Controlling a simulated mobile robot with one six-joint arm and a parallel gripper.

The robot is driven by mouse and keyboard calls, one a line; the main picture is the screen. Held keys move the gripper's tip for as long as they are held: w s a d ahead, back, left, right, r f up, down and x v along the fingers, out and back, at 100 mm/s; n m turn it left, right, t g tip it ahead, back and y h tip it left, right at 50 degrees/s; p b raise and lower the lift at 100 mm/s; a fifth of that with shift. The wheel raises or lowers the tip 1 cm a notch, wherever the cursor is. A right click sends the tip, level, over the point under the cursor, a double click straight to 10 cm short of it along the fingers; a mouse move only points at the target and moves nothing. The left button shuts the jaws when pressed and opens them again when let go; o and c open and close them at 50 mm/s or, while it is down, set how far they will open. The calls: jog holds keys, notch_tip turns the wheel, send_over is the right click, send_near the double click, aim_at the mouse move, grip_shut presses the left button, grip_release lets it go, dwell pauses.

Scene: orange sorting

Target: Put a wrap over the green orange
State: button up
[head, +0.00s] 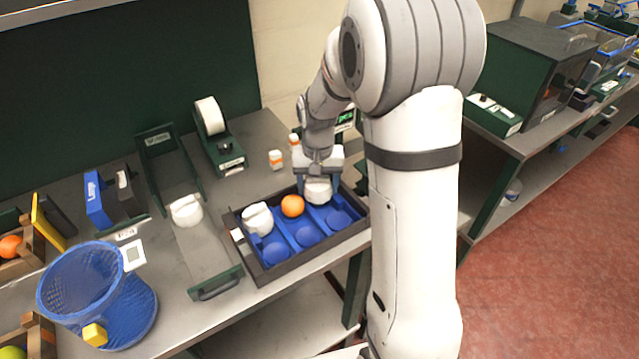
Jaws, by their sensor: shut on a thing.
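My gripper (319,178) points down at the back right of the blue tray (304,235). It is shut on a white wrap (318,191), which sits at the tray's back right pocket. I cannot tell whether the wrap touches the tray, and whatever is under it is hidden. A bare orange fruit (292,206) sits in the pocket to its left. Another white wrap (257,219) sits in the back left pocket. A third white wrap (187,211) rests on the grey and green feeder (208,259). A yellow-green fruit (12,352) shows at the bottom left corner.
The tray's front pockets look empty. Wooden crates (40,335) stand at the left edge. A tape dispenser (222,150) and small orange-and-white bottles (276,159) stand behind the tray.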

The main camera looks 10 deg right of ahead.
jog(key=shift+f+b, duration=0.4)
jog(key=shift+f, duration=0.1)
dwell(0.4)
jog(key=o, duration=1.3)
jog(key=shift+c, duration=0.2)
jog(key=shift+r, duration=0.15)
jog(key=shift+r+p, duration=2.8)
jog(key=shift+r, duration=1.1)
